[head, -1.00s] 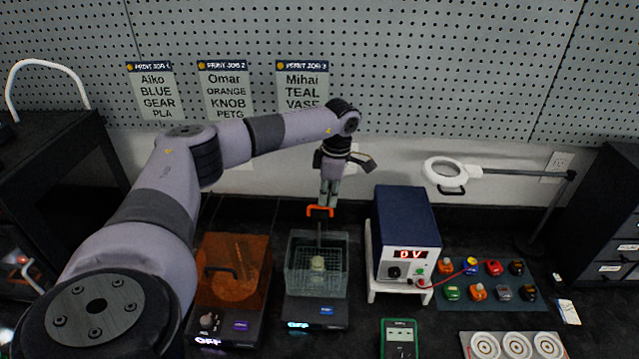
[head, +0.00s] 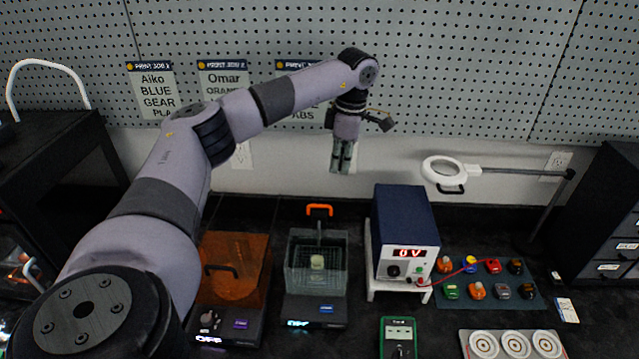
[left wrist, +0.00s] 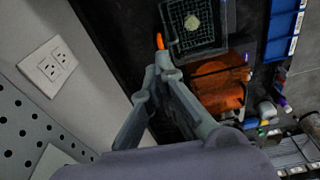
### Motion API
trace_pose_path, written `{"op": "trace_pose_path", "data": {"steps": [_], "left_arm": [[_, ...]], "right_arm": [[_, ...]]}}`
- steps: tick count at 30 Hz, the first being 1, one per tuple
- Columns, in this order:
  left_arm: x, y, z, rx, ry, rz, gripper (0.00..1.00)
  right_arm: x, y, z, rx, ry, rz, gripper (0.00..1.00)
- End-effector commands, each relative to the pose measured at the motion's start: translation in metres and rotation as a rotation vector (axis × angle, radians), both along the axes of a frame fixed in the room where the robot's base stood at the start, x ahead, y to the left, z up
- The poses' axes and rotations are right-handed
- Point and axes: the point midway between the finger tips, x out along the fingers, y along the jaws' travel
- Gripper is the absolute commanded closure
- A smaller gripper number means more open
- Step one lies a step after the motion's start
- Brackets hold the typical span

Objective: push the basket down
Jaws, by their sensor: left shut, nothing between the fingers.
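The basket (head: 318,260) is a wire mesh basket inside a clear-walled tank on a dark base, with a small pale piece in it. Its upright stem ends in an orange handle (head: 319,209) above the tank's back edge. The basket also shows in the left wrist view (left wrist: 178,22), with the handle (left wrist: 160,41) just beyond the fingertips. My left gripper (head: 342,170) is shut and empty, pointing down, above and slightly right of the handle and apart from it. My right gripper is in neither view.
An orange-lidded box (head: 235,265) stands left of the tank. A blue power supply (head: 406,230) on a white stand is close on the right. A magnifier lamp (head: 444,170) reaches in from the right. The pegboard wall (head: 450,70) rises behind.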

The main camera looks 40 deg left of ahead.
Motion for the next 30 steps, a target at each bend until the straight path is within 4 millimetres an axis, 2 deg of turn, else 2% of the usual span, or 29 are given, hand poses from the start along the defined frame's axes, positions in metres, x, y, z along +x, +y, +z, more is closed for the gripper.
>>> {"op": "trace_pose_path", "data": {"steps": [3,7,30], "left_arm": [[0.002,-0.001,0.014,0.000,-0.001,0.001,1.00],[0.001,-0.002,0.020,0.000,0.001,0.000,1.00],[0.001,-0.002,0.020,0.000,0.001,0.000,1.00]], "right_arm": [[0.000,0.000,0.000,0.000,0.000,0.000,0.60],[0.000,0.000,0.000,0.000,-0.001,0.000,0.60],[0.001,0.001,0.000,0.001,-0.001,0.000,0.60]]}}
